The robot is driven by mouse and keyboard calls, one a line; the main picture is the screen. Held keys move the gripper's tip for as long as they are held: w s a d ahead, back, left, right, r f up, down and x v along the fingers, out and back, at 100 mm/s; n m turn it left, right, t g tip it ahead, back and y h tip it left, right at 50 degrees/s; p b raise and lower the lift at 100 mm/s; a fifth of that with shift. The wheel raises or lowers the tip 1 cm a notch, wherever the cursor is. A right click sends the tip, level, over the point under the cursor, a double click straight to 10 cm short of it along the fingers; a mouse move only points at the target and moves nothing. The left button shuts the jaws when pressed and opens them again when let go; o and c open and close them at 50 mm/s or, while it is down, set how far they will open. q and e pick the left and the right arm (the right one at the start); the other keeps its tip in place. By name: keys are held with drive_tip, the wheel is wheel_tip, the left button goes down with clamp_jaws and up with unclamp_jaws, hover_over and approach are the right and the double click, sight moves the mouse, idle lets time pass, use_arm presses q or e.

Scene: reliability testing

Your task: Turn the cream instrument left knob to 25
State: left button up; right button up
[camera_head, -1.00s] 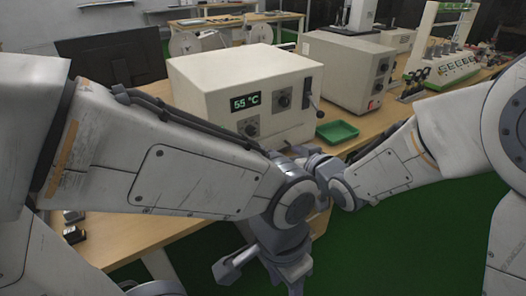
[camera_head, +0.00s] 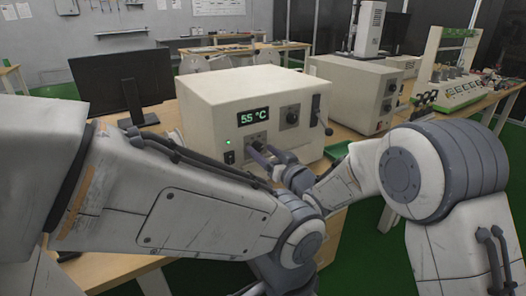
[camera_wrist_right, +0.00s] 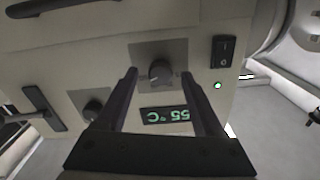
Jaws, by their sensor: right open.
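The cream instrument (camera_head: 225,95) stands on the bench, and its green display (camera_head: 254,116) reads 55 °C. My right gripper (camera_wrist_right: 158,74) is open, with one fingertip on each side of this knob and gaps showing. In the head view my right gripper (camera_head: 262,155) is at the instrument's front and partly hides the left knob. My left arm crosses in front, with its fingers out of view below.
The right knob (camera_head: 292,117) and a lever (camera_head: 315,110) are on the same front panel. A second cream instrument (camera_head: 352,92) stands to the right. A green tray (camera_head: 338,151) lies on the bench, partly behind my right arm. A dark monitor (camera_head: 105,83) stands to the left.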

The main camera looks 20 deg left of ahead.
drive_tip(key=shift+w+a, duration=0.25)
drive_tip(key=shift+a, duration=0.15)
drive_tip(key=shift+c, duration=0.3)
clamp_jaws()
